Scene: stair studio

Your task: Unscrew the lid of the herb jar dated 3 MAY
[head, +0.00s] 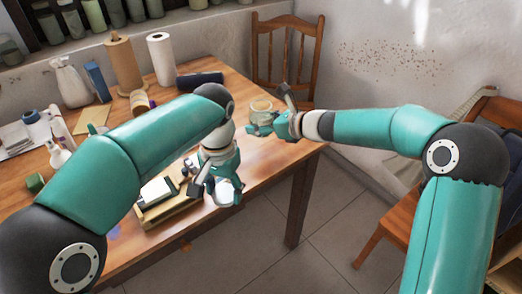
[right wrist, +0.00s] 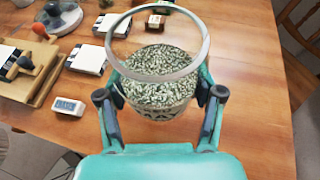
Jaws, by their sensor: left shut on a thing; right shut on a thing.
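A glass jar (right wrist: 158,82) full of chopped grey-green herbs stands between the fingers of my right gripper (right wrist: 160,105) in the right wrist view. Its top is an open clear rim with no lid on it. Dark marks on its lower side are not readable as a date. In the head view the jar (head: 261,105) is near the table's right end, with my right gripper (head: 262,125) shut on it. My left gripper (head: 222,190) is lower in the picture, apart from the jar, shut on a pale round thing that looks like the lid, mostly hidden by the fingers.
A wooden tray (head: 150,220) with white pads lies by the table's near edge. A white eraser block (right wrist: 68,105) lies beside it. A wooden chair (head: 284,60) stands behind the table.

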